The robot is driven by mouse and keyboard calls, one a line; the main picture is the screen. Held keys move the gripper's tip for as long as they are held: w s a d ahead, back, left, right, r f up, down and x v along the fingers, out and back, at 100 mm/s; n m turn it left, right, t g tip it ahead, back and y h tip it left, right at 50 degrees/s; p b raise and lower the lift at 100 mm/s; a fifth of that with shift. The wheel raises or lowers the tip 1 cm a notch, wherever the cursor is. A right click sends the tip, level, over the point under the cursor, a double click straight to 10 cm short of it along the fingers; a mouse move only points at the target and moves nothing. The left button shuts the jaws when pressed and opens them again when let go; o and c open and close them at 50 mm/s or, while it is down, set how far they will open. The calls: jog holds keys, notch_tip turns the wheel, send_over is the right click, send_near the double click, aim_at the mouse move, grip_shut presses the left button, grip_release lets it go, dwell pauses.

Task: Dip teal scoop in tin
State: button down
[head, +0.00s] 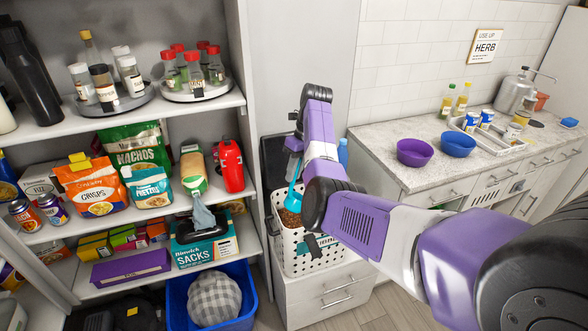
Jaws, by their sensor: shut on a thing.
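The teal scoop (294,190) hangs below my gripper (294,150) in the middle of the head view. My gripper is shut on its upper end, partly hidden by my purple and white arm. The scoop's lower part is at brown pellets (290,219) inside the white holed basket (299,262); I cannot tell how deep it reaches. The pellets seem to be in a container there, likely the tin, but its walls are mostly hidden by the basket and my arm.
The basket stands on a low white drawer unit (330,292). At left are shelves (150,207) with food bags and jars, and a blue bin (246,312) below. At right, a counter (385,155) holds a purple bowl (414,152) and a blue bowl (458,144).

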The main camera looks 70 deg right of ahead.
jog(key=shift+f+b, duration=0.3)
jog(key=shift+f, duration=1.1)
jog(key=shift+s+d+f+b, duration=0.15)
jog(key=shift+f+b, duration=1.3)
jog(key=shift+f, duration=0.9)
jog(key=shift+s+d+f+b, duration=0.1)
jog(key=shift+d+f+b, duration=0.1)
jog(key=shift+f+b, duration=1.75)
jog(key=shift+s+d+f+b, duration=0.15)
jog(key=shift+f+b, duration=0.8)
jog(key=shift+f, duration=1.85)
jog(key=shift+s+d+h+b, duration=0.6)
jog(key=shift+s+d+b, duration=1.2)
jog(key=shift+d, duration=1.25)
notch_tip(320, 180, up, 17)
jog(key=g+h+p, duration=0.4)
jog(key=h+p, duration=0.1)
jog(key=p, duration=0.8)
send_over(297, 209)
jog(key=w+d, duration=0.2)
jog(key=d, duration=0.1)
jog(key=shift+w, duration=0.1)
jog(key=shift+r, duration=0.1)
